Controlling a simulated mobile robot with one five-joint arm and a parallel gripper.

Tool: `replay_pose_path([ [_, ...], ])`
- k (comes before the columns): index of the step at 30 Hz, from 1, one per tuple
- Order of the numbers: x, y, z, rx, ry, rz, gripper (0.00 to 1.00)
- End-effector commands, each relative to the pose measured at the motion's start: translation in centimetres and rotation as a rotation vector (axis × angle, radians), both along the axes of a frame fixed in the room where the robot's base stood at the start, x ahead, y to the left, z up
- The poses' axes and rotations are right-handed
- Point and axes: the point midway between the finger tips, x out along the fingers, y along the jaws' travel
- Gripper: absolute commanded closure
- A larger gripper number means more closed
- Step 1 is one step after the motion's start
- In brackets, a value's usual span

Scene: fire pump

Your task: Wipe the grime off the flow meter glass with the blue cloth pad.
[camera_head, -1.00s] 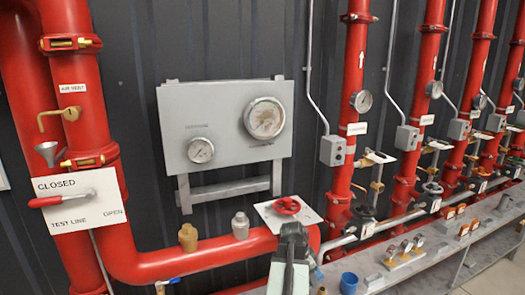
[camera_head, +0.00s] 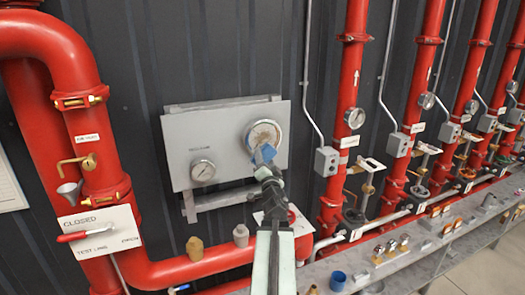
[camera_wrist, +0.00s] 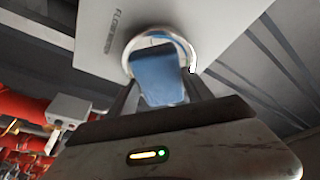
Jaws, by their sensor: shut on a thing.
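The flow meter (camera_head: 263,133) is the larger round gauge on the grey panel. Brownish grime shows on the part of its glass that is not covered. My gripper (camera_head: 265,162) is shut on the blue cloth pad (camera_head: 263,154), which is in front of the lower part of the flow meter. I cannot tell whether the pad touches the glass.
The grey panel (camera_head: 180,130) also carries a smaller gauge (camera_head: 203,171). Below are a red pipe (camera_head: 190,268), two fittings and a red handwheel partly behind my arm. A blue cup (camera_head: 338,281) stands on the grey bench to the right. Red risers stand right of the panel.

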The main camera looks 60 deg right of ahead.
Motion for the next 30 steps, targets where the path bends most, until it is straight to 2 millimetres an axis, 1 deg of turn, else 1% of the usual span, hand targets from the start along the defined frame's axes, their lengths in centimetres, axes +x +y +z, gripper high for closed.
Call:
replay_pose_path([
  [1, 0.5, 0.5, 0.7, -0.007, -0.010, 0.021, 0.74],
  [2, 0.7, 0.7, 0.8, -0.011, -0.015, 0.029, 0.74],
  [5, 1.0, 0.9, 0.9, -0.015, -0.021, 0.042, 0.74],
  [8, 1.1, 0.8, 0.8, -0.014, -0.020, 0.040, 0.74],
  [11, 1.7, 0.3, 0.8, -0.014, -0.020, 0.040, 0.74],
  [21, 4.8, -2.2, 0.8, -0.015, -0.019, 0.037, 0.74],
  [25, 5.4, -2.6, 0.8, -0.014, -0.020, 0.036, 0.74],
  [30, 5.6, -2.8, 0.8, -0.014, -0.019, 0.035, 0.74],
])
